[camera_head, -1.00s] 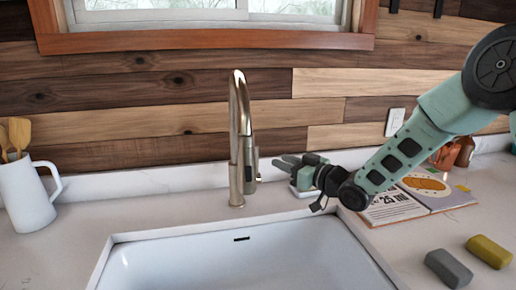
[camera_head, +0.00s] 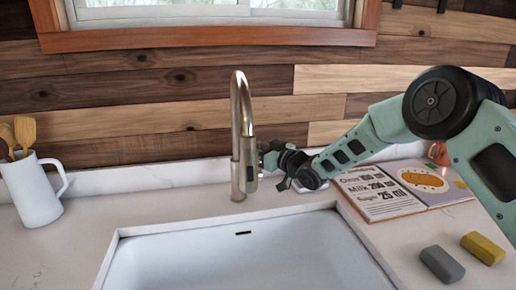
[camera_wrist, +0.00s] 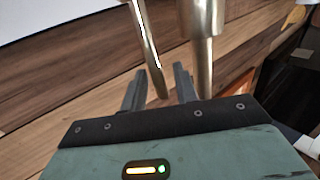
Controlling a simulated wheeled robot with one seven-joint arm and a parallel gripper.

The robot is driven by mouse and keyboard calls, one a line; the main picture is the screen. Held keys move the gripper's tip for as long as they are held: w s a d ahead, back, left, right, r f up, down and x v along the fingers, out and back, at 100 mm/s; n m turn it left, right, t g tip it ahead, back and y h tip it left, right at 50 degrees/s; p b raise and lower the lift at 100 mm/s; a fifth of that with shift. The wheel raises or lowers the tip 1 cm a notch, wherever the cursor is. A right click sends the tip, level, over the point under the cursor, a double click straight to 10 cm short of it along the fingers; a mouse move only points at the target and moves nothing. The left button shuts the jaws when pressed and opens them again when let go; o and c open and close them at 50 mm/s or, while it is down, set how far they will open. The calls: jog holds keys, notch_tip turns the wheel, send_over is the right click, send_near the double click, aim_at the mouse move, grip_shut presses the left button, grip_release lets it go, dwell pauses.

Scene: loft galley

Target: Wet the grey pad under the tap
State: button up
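The grey pad (camera_head: 442,264) lies on the counter to the right of the sink, apart from my gripper. The metal tap (camera_head: 240,135) stands upright behind the sink (camera_head: 240,262). My gripper (camera_head: 268,152) is at the right side of the tap, at the height of its lever, and partly hard to make out there. In the wrist view its two fingers (camera_wrist: 158,84) are apart, with the thin metal lever (camera_wrist: 147,45) between them. The thick tap body (camera_wrist: 203,50) is just right of the fingers. I cannot tell whether a finger touches the lever. No running water shows.
A yellow pad (camera_head: 484,248) lies right of the grey one. An open recipe book (camera_head: 378,200) lies behind them, below my arm. A white jug (camera_head: 34,192) with wooden utensils stands at the left. The sink basin looks empty.

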grip_shut()
jog(key=shift+w+d+f+m+b, duration=0.2)
jog(key=shift+d+m+b, duration=0.1)
jog(key=shift+b, duration=0.6)
jog(key=shift+d+r+b, duration=0.15)
jog(key=shift+d+b, duration=0.05)
jog(key=shift+b, duration=0.2)
jog(key=shift+r, duration=0.1)
grip_release()
jog(key=shift+m, duration=0.3)
jog(key=f+b+v, duration=0.1)
jog(key=b+v, duration=0.3)
jog(key=v, duration=1.3)
jog(key=shift+s, duration=0.25)
